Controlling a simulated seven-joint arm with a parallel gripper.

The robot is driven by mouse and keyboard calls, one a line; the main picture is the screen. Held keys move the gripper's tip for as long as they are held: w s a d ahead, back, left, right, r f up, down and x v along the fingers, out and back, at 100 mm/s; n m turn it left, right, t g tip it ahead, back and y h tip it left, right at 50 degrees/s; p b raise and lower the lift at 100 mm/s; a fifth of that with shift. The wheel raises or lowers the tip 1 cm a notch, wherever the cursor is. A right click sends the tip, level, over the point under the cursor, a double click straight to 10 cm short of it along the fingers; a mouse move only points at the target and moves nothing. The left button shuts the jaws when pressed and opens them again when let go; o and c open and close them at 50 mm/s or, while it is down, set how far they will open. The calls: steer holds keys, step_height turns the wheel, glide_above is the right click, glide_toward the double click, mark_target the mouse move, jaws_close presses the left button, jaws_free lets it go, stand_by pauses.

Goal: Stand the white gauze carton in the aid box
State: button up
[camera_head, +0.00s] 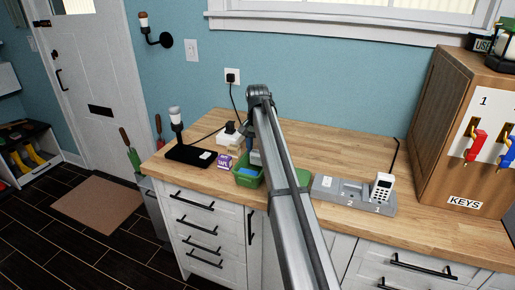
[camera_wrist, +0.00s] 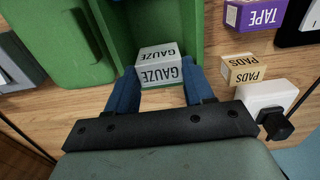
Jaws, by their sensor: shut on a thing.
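The white gauze carton (camera_wrist: 159,66) is between the two blue fingers of my gripper (camera_wrist: 160,88) in the wrist view, with GAUZE lettering on two faces. My gripper is shut on it. The green aid box (camera_wrist: 122,30) lies just beyond the carton, and the carton overlaps the box's near part in this view. I cannot tell whether the carton touches the box floor. In the head view the aid box (camera_head: 247,182) sits near the counter's front edge, partly hidden by my arm. Its open green lid (camera_wrist: 50,40) lies to the left in the wrist view.
A purple tape carton (camera_head: 224,161) stands left of the aid box. A tan pads carton (camera_wrist: 243,69) and a white power block with a black plug (camera_wrist: 268,99) are close to my gripper. A grey dock with a white handset (camera_head: 382,187) is to the right.

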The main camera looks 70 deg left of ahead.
steer(key=o, duration=0.9)
steer(key=c, duration=0.4)
steer(key=shift+r, duration=4.05)
